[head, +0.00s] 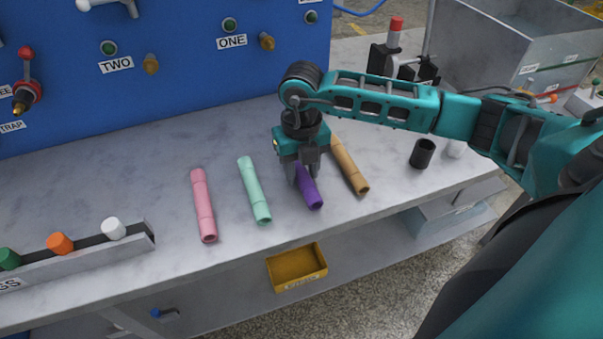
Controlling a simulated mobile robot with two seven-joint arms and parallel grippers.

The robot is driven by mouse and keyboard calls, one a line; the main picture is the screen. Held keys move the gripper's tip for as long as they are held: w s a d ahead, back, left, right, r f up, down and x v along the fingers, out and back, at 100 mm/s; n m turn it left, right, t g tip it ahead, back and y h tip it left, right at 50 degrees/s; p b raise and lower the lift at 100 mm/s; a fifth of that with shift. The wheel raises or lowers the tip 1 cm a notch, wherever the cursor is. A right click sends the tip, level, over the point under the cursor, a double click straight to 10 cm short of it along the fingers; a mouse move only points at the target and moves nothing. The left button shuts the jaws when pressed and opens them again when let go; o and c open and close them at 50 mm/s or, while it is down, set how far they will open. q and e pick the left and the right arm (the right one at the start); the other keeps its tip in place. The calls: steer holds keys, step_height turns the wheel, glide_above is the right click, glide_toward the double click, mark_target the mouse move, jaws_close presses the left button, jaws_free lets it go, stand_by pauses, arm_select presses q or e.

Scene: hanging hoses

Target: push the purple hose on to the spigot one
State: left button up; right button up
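The purple hose (309,188) is a short tube lying on the grey bench, its near open end toward the front edge. My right gripper (305,178) points down over its far part, with fingers at the hose's sides. The gripper hides the hose's far end, and I cannot tell whether the fingers press on it. Spigot one (267,41) is a brass stub on the blue panel, right of the label ONE (232,42); nothing is on it. My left gripper is not in view.
A tan hose (349,165) lies close right of the gripper; mint (254,190) and pink (203,205) hoses lie to the left. A black cup (422,153) stands at right. Spigot two (151,64) is further left on the panel. The bench between hoses and panel is clear.

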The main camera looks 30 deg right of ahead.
jaws_close()
